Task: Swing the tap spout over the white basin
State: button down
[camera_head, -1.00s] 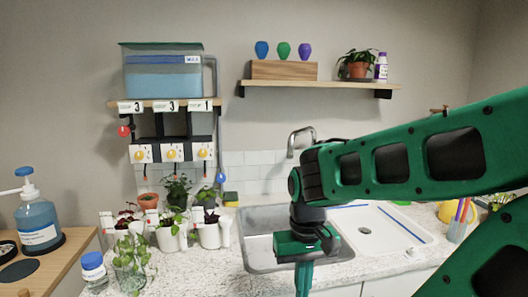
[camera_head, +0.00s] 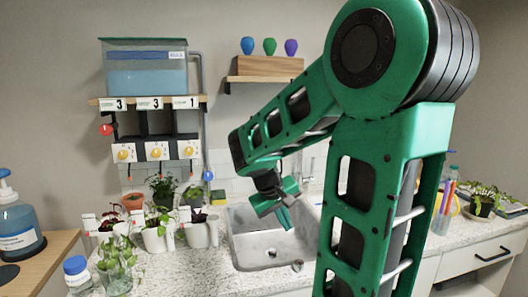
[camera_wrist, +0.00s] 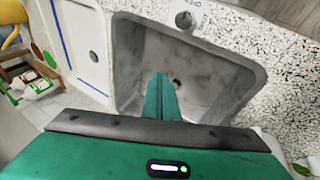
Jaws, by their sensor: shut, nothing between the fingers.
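The metal tap (camera_head: 299,165) stands at the wall behind the sink in the head view. My arm hides its upper part, so I cannot tell where the spout points. The white basin is almost wholly behind my arm there; in the wrist view the white basin (camera_wrist: 85,45), with a blue line along it, lies at the left. My gripper (camera_head: 286,219) is shut and empty, hanging over the steel sink (camera_head: 243,240). In the wrist view its fingers (camera_wrist: 161,80) point over the same sink, and the spout is not in sight.
A round metal knob (camera_head: 297,265) sits on the counter at the sink's front edge. Potted plants (camera_head: 157,230) stand left of the sink. A cup of pens (camera_head: 446,205) and another plant (camera_head: 484,198) stand at the right. A shelf (camera_head: 245,79) is above.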

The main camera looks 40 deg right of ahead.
jog(key=w+d+r+n+h, duration=0.2)
jog(key=w+d+r+h, duration=0.15)
jog(key=w, duration=0.35)
jog(key=w+d+r+n+h, duration=0.1)
jog(key=w+d+r+h, duration=0.25)
jog(key=w, duration=0.35)
jog(key=w+a+r+n+t+h, duration=0.3)
jog(key=w+a+r+n+h, duration=0.1)
jog(key=w+r, duration=0.4)
jog(key=shift+w+a+r+h, duration=0.4)
jog(key=shift+w+a+h, duration=0.1)
jog(key=shift+w, duration=0.2)
jog(key=shift+d, duration=0.1)
jog(key=s+d, duration=0.1)
jog(key=d, duration=1)
jog(key=shift+s+d, duration=0.2)
jog(key=shift+s, duration=0.2)
